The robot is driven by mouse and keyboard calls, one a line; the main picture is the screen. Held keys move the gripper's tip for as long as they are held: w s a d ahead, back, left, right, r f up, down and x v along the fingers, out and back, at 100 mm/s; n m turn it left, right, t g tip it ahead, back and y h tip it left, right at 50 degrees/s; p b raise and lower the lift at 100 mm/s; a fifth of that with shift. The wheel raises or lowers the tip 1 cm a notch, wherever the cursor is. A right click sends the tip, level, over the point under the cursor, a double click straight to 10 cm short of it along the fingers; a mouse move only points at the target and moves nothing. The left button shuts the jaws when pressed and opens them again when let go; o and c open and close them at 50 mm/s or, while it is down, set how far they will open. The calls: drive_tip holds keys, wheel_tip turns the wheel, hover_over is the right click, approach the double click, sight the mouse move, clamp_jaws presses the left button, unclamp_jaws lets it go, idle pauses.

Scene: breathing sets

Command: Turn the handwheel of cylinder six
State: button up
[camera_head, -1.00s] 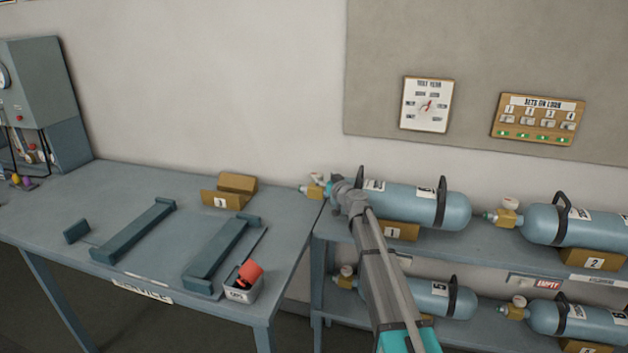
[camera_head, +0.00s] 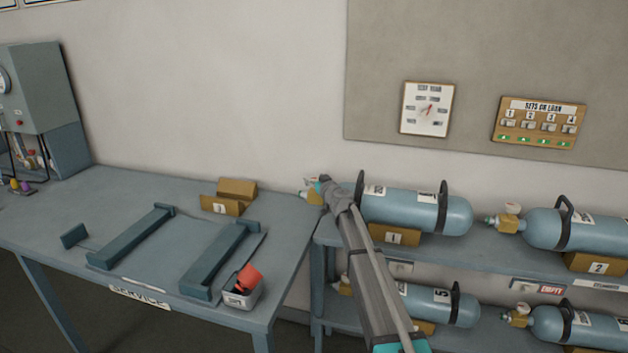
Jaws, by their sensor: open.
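Blue-grey cylinders lie on a two-tier rack at the right. The lower right cylinder (camera_head: 590,328) has a brass valve (camera_head: 517,317) at its left end with a small pale knob on top; its number is too small to read surely. The cylinder to its left on the lower shelf (camera_head: 430,302) carries a label like a 5, and my arm covers part of it. My gripper (camera_head: 322,184) is open, in front of the valve end of the upper left cylinder (camera_head: 405,210). Its fingers are small in view, and contact cannot be told. It is far from the lower right valve.
The upper right cylinder (camera_head: 585,228) sits on a cradle marked 2. A service bench (camera_head: 100,205) at the left bears a cradle frame, a yellow block (camera_head: 237,189) and a small bin (camera_head: 243,294) with a red item. Boards hang on the wall above the rack.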

drive_tip(key=shift+c, duration=0.3)
drive_tip(key=c, duration=0.9)
